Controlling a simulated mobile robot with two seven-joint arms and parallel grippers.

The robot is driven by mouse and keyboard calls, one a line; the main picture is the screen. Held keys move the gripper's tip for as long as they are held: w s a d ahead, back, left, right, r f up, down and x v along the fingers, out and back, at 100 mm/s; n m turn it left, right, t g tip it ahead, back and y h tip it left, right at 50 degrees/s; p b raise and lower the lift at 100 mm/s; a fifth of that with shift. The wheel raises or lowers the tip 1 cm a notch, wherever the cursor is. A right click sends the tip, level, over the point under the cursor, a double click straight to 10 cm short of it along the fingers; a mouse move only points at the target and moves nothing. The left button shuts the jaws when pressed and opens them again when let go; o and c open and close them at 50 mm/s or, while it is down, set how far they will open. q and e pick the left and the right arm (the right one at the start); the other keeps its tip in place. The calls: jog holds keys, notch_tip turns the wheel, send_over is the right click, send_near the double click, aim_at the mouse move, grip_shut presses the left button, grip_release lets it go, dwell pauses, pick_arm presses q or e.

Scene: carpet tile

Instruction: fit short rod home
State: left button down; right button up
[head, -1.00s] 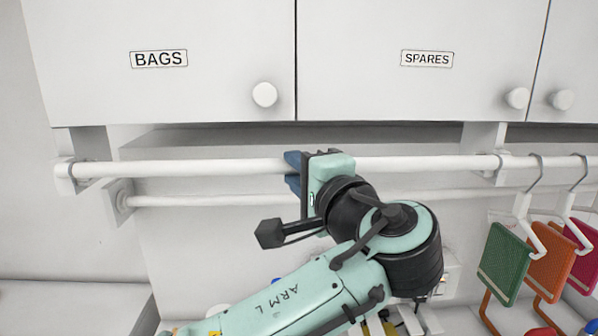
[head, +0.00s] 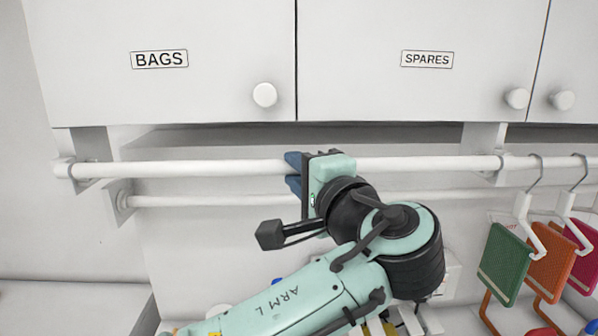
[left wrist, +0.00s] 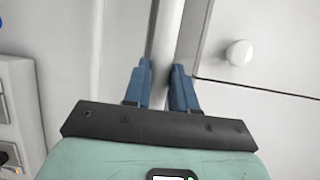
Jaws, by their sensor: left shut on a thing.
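A white rod (head: 220,168) runs level below the cupboards. Its left end meets a white holder (head: 66,175) under the left bracket. To the right it reaches another holder (head: 497,163) under the right bracket. I cannot tell how deep either end sits. My left gripper (head: 294,172) is shut on the rod near its middle and hides a short stretch. In the left wrist view the rod (left wrist: 166,35) passes between the blue fingers (left wrist: 160,85). My right gripper is not in view.
A thinner white rail (head: 210,200) runs behind and below. Cupboard doors marked BAGS (head: 159,59) and SPARES (head: 427,59) are close above. At right, hooks carry a green pad (head: 504,252), an orange pad (head: 550,270) and a magenta one (head: 582,245).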

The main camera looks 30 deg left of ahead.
pick_arm(q)
jog(key=shift+w+a, duration=0.15)
jog(key=shift+w, duration=0.05)
jog(key=shift+w+a, duration=0.5)
jog(key=shift+w, duration=0.35)
jog(key=shift+w+a, duration=0.1)
jog(key=shift+w, duration=0.05)
dwell(0.3)
jog(key=shift+w+a, duration=0.35)
jog(key=shift+w, duration=0.2)
jog(key=shift+w+a, duration=0.35)
jog(key=shift+w, duration=0.2)
jog(key=shift+f, duration=0.1)
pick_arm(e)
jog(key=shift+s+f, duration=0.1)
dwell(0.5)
pick_arm(q)
jog(key=shift+f+b, duration=0.5)
jog(key=shift+f, duration=0.25)
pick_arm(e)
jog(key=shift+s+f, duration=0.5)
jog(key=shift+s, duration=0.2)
